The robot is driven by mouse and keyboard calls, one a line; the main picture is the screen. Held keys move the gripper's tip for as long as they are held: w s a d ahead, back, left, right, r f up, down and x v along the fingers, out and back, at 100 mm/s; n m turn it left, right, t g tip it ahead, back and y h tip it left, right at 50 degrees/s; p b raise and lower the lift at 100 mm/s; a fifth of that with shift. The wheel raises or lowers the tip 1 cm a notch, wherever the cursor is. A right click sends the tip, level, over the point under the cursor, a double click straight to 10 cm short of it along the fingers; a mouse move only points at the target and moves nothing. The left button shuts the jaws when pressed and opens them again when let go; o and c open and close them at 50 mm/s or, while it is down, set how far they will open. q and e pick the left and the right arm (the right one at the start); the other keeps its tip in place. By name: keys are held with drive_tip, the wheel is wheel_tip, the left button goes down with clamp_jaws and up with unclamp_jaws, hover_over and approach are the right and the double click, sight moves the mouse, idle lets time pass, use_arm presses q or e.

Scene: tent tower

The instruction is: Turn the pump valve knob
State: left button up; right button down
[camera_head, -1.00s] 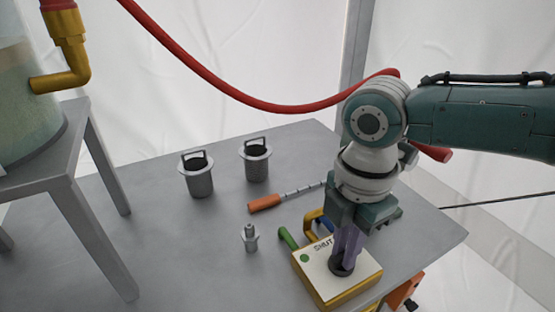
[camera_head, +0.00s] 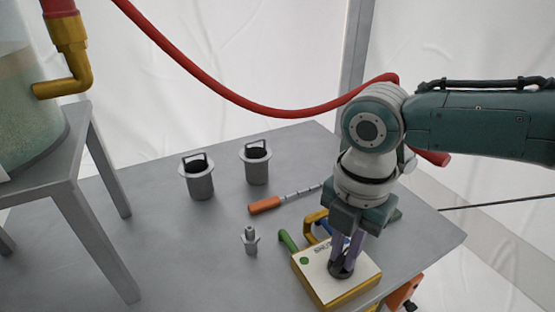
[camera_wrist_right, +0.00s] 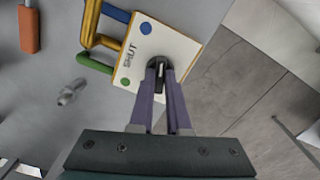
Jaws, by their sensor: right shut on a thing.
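The pump valve box (camera_head: 313,272) is a yellow block with a white top at the front right of the table. Its top bears the word SHUT, a green dot and, in the right wrist view (camera_wrist_right: 171,42), also a blue dot. A dark round knob (camera_head: 341,271) sits on the top. My right gripper (camera_head: 343,262) points down with its purple fingers shut on the knob. In the right wrist view the fingertips (camera_wrist_right: 160,72) stand on both sides of the knob's bar. My left gripper is not in view.
Green, yellow and blue pipes (camera_head: 312,224) leave the box's back. An orange-handled tool (camera_head: 265,204), two grey strainer baskets (camera_head: 198,177) and a small metal fitting (camera_head: 250,240) stand or lie to the left. A red hose (camera_head: 220,90) hangs behind. A tank stand (camera_head: 85,220) is at left.

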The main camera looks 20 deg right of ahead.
sight(343, 257)
drive_tip(key=c, duration=0.9)
unclamp_jaws()
wheel_tip(343, 257, up, 10)
drive_tip(key=shift+f+p, duration=0.1)
drive_tip(key=shift+p, duration=1.15)
